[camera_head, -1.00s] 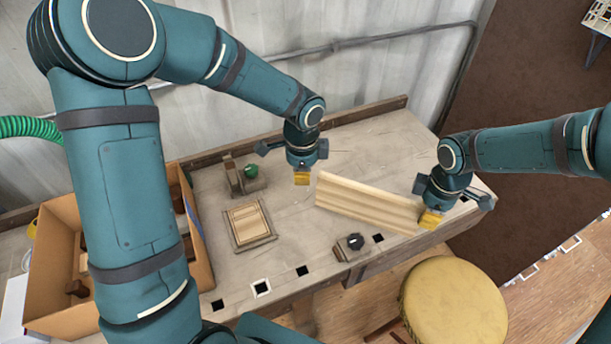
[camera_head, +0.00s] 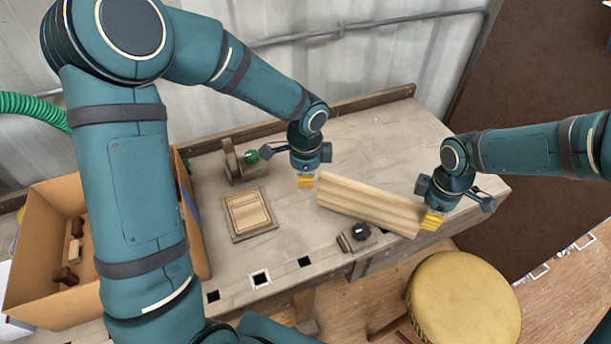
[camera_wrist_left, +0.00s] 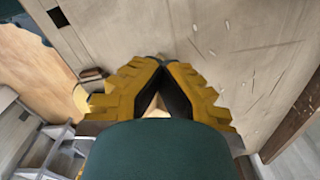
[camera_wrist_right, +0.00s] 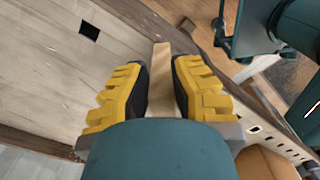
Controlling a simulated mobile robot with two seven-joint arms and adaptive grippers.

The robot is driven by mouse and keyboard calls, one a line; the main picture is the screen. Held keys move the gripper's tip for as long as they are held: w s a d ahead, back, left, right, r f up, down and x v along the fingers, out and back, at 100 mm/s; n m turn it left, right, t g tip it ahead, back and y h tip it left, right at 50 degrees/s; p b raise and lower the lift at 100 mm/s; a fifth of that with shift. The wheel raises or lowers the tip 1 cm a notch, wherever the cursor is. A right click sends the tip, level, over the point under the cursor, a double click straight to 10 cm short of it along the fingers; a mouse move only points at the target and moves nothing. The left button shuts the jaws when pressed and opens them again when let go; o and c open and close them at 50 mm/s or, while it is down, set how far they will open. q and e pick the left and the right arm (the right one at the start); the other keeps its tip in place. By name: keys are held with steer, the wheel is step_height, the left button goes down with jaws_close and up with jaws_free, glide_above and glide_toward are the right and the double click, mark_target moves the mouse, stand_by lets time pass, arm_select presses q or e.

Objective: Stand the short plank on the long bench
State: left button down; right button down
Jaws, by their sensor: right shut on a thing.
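A pale wooden plank (camera_head: 368,203) with lengthwise bands lies aslant over the right half of the long bench (camera_head: 385,140). My right gripper (camera_head: 432,220) is shut on its right end, near the bench's front edge. The plank (camera_wrist_right: 161,65) shows between the fingers in the right wrist view. My left gripper (camera_head: 305,181) is over the bench just beside the plank's left end. In the left wrist view its fingertips (camera_wrist_left: 163,62) meet, with a small pale patch visible behind them. I cannot tell whether the plank's underside touches the bench.
A small tray (camera_head: 233,224) with flat wooden pieces lies on the bench. A wooden fixture with a green knob (camera_head: 251,157) stands behind it. A black knob (camera_head: 361,231) is at the front edge. A cardboard box (camera_head: 190,225) holds blocks at left. A round stool (camera_head: 463,303) stands in front.

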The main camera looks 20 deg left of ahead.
arm_select(q)
steer(key=shift+f, duration=0.25)
stand_by(0.4)
steer(key=c, duration=1.4)
jaws_free()
steer(key=shift+o, duration=0.2)
step_height(320, 180, up, 12)
